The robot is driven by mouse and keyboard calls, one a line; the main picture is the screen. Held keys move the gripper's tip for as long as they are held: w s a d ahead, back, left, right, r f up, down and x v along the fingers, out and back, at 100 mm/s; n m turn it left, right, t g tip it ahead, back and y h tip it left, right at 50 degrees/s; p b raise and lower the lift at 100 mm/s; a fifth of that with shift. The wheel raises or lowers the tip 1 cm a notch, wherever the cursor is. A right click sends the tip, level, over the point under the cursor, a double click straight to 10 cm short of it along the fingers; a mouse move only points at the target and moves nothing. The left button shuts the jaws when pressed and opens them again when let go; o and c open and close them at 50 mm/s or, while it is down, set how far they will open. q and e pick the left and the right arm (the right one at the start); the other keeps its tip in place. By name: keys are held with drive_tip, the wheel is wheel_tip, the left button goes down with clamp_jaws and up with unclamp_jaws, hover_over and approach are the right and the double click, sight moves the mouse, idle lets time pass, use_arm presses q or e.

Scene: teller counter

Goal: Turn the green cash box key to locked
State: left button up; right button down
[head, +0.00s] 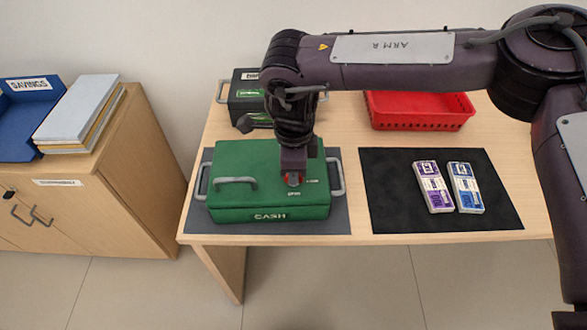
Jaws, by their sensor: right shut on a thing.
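The green cash box (240,205) sits closed on a grey mat (345,215) at the left front of the table. It has a handle on its lid and one at each side, and "CASH" is written on its front. My right gripper (293,181) points down onto the right part of the lid and is shut on the key there. My left gripper is not in view.
A black mat (385,205) with two banknote bundles (433,187) (466,187) lies to the right. A red basket (418,108) and a dark box (243,108) stand behind. A wooden cabinet (110,160) with a blue tray (18,125) and stacked folders (80,108) is at the left.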

drive_tip(key=shift+n, duration=0.4)
drive_tip(key=c, duration=1.5)
unclamp_jaws()
drive_tip(key=shift+r, duration=0.1)
wheel_tip(320, 180, up, 8)
drive_tip(key=shift+f+b, duration=0.15)
drive_tip(key=shift+b, duration=0.2)
drive_tip(key=shift+f, duration=0.1)
